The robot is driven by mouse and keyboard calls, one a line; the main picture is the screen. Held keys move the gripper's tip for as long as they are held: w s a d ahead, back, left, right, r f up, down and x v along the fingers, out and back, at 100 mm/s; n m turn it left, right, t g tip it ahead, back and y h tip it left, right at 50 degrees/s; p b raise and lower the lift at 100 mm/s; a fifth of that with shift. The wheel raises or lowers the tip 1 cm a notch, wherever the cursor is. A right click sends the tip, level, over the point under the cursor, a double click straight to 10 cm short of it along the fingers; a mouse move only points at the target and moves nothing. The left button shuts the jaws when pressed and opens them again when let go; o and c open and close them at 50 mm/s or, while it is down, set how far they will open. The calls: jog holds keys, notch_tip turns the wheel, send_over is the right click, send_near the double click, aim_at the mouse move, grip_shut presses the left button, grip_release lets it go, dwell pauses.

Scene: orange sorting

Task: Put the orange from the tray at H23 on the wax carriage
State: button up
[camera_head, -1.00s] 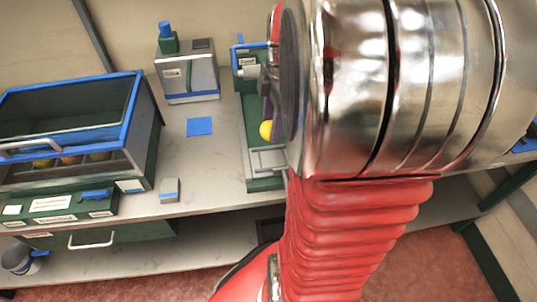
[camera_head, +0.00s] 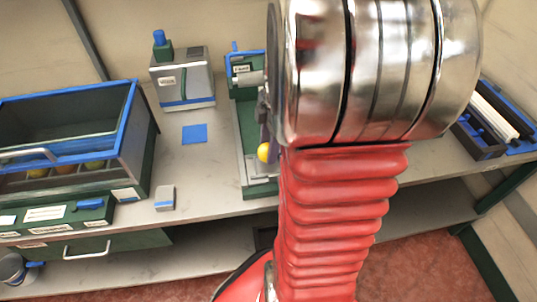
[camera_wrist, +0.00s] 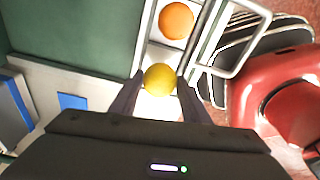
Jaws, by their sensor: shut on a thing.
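My gripper (camera_wrist: 159,88) is shut on a yellow orange (camera_wrist: 160,77), one finger on each side. The held orange also shows in the head view (camera_head: 264,152), beside my arm at the front part of a green machine (camera_head: 243,140). In the wrist view it is over or in a pale slotted holder (camera_wrist: 148,54); I cannot tell if it touches. A deeper-coloured orange (camera_wrist: 176,20) sits in this holder, just beyond the held one. My arm hides the machine's right side in the head view. I cannot make out any H23 label.
A blue-rimmed green bin (camera_head: 131,125) with several fruits stands at left. A grey box (camera_head: 183,80), a blue square (camera_head: 194,133) and a small grey block (camera_head: 165,198) are on the counter. A metal bar handle (camera_wrist: 236,72) is close right of my gripper.

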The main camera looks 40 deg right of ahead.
jog(key=shift+f, duration=1.85)
jog(key=shift+f, duration=0.1)
jog(key=o, duration=0.9)
jog(key=r, duration=0.4)
jog(key=d+r, duration=0.1)
jog(key=r, duration=0.7)
jog(key=shift+s+d+r, duration=0.1)
jog(key=shift+s+d, duration=0.05)
jog(key=shift+s, duration=0.2)
